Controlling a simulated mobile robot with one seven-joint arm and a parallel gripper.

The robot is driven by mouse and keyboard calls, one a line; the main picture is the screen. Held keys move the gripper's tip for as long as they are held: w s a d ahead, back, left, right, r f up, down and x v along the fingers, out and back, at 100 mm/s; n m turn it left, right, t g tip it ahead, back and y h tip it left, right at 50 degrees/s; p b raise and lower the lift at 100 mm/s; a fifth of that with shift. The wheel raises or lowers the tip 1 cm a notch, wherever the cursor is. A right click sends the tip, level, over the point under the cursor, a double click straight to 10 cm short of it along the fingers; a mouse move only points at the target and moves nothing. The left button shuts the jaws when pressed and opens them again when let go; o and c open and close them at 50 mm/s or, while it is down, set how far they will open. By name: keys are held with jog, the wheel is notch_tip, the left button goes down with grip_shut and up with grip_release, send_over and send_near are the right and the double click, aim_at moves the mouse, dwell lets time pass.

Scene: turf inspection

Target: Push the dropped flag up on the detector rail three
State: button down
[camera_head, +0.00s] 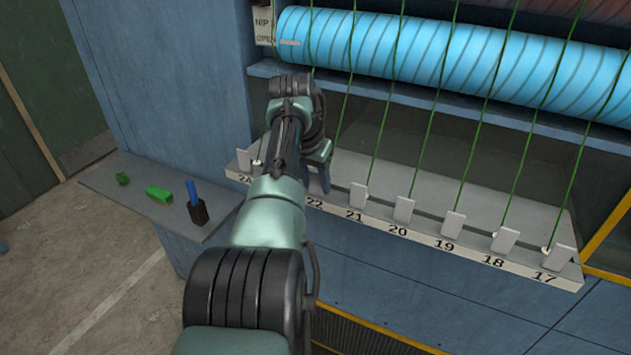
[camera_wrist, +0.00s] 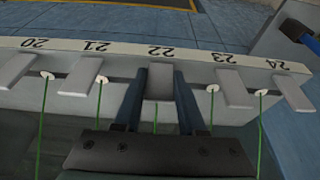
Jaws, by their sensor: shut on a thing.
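The detector rail (camera_head: 470,255) is a pale ledge with printed numbers and a row of small light-grey flags. The flag at 22 (camera_wrist: 160,82) sits between the two fingers of my gripper (camera_wrist: 158,100) in the wrist view. The gripper is shut on it, a finger on each side. It looks darker than its neighbours, and I cannot tell how far it is tilted. The flag at 21 (camera_wrist: 83,76) and the flag at 23 (camera_wrist: 232,88) stand on either side, apart from the fingers. In the head view my arm hides the flag at 22.
Green yarns (camera_head: 428,130) run from the blue roller (camera_head: 450,55) to eyelets beside the flags. A side shelf (camera_head: 130,190) holds green pieces (camera_head: 158,194) and a black holder with a blue stick (camera_head: 196,205). Open floor lies at the left.

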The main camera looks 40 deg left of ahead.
dwell(0.3)
jog(key=shift+c, duration=2.4)
grip_release()
jog(key=shift+r, duration=0.1)
jog(key=b+v, duration=0.5)
jog(key=v, duration=0.7)
jog(key=shift+s+r+b, duration=0.2)
jog(key=shift+r+b, duration=0.1)
